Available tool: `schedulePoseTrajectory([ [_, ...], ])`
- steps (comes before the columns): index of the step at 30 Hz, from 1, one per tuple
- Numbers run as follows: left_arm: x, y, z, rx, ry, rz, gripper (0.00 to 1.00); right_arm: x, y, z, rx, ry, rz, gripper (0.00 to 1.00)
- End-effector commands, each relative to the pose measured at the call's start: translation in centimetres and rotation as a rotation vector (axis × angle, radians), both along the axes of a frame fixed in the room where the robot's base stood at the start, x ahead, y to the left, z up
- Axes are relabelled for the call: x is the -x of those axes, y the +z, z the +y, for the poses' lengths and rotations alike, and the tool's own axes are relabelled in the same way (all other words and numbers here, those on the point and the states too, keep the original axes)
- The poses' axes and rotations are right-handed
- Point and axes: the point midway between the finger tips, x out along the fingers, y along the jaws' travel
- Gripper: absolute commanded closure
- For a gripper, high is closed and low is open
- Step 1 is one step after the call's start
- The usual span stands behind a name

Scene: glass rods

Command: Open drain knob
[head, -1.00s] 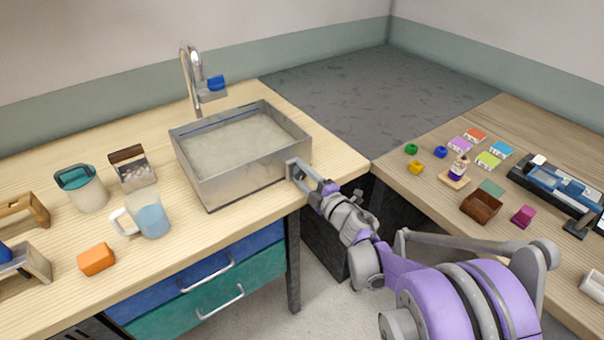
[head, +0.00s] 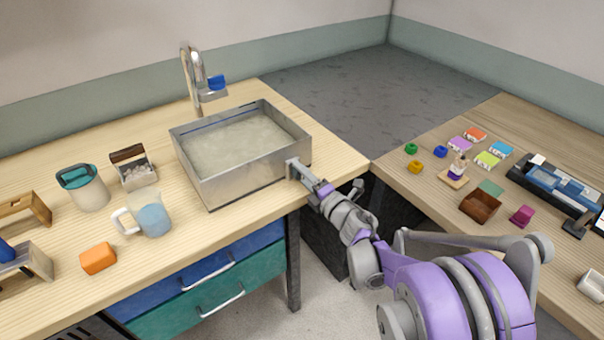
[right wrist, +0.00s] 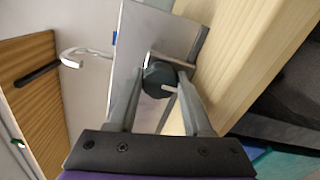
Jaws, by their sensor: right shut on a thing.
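The metal sink basin (head: 232,180) stands on the wooden counter, filled with cloudy water. In the right wrist view a dark round drain knob (right wrist: 157,80) with a thin light pin sits at the basin's outer wall. My right gripper (head: 293,171) is at the basin's right front side, with its fingers shut on the knob. In the head view the gripper hides the knob. My left gripper is not in view.
A faucet (head: 190,80) with a blue handle rises behind the basin. A jug (head: 153,218), a teal-lidded container (head: 85,189) and an orange block (head: 98,258) stand to its left. Small colored items lie on the right table (head: 440,200). A floor gap separates the counters.

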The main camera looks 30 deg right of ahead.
Motion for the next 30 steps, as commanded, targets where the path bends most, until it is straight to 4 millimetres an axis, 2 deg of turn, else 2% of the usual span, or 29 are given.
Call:
schedulePoseTrajectory([
  [8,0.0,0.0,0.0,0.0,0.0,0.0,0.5,0.0,-0.01,0.02,0.002,0.001,0.0,1.0],
  [9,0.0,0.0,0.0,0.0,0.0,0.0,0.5,0.0,-0.02,0.02,0.002,0.001,0.0,0.45],
  [13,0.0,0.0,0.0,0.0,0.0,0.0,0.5,0.0,-0.01,0.01,0.002,0.0,0.0,0.21],
  [23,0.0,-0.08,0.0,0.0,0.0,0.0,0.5,0.01,-0.05,0.01,-0.036,0.0,0.004,0.2],
  [30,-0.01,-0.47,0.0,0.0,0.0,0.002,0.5,0.01,-0.13,0.03,-0.283,0.001,0.023,0.2],
])
